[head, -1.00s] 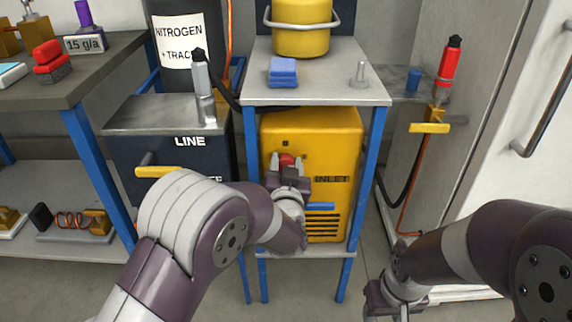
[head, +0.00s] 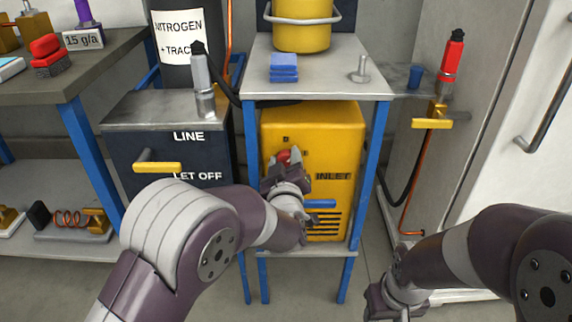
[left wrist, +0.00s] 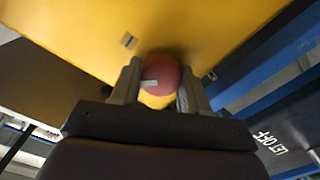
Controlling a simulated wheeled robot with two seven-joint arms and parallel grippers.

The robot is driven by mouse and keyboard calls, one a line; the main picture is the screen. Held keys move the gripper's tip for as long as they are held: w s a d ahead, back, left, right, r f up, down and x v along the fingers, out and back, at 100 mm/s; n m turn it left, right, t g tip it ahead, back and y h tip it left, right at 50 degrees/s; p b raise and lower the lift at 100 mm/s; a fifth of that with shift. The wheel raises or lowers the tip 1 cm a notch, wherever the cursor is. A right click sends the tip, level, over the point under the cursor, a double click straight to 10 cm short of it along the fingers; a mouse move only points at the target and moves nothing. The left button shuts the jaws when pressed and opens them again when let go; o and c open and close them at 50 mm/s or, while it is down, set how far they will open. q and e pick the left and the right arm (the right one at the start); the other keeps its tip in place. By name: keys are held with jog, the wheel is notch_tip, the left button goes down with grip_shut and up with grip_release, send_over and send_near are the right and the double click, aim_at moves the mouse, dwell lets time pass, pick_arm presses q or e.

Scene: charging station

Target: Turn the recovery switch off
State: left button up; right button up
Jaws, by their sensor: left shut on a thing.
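The recovery switch is a red round knob (head: 284,156) on the upper front of the yellow recovery machine (head: 335,140), below the grey shelf top. My left gripper (head: 288,163) is shut on the knob, one finger on each side. In the left wrist view the red knob (left wrist: 163,76) sits between the two fingers (left wrist: 160,92) against the yellow panel. A pale mark shows on the knob's left side. Small dark labels by the knob are too small to read. My right gripper (head: 382,300) hangs low at the right, away from the machine; its fingers are not clear.
A blue lever (head: 319,203) sits on the machine front below "INLET", close to my left wrist. Blue posts (head: 375,165) frame the machine. A dark box (head: 125,150) with a yellow-handled valve (head: 157,166) stands left. Another yellow-handled valve (head: 432,123) is at right.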

pick_arm(q)
jog(key=n+b, duration=0.2)
jog(key=n, duration=0.2)
jog(key=shift+a+n, duration=0.1)
jog(key=shift+n, duration=0.2)
jog(key=shift+n+b, duration=1.75)
jog(key=shift+n, duration=0.55)
jog(key=shift+a, duration=0.1)
jog(key=o, duration=1)
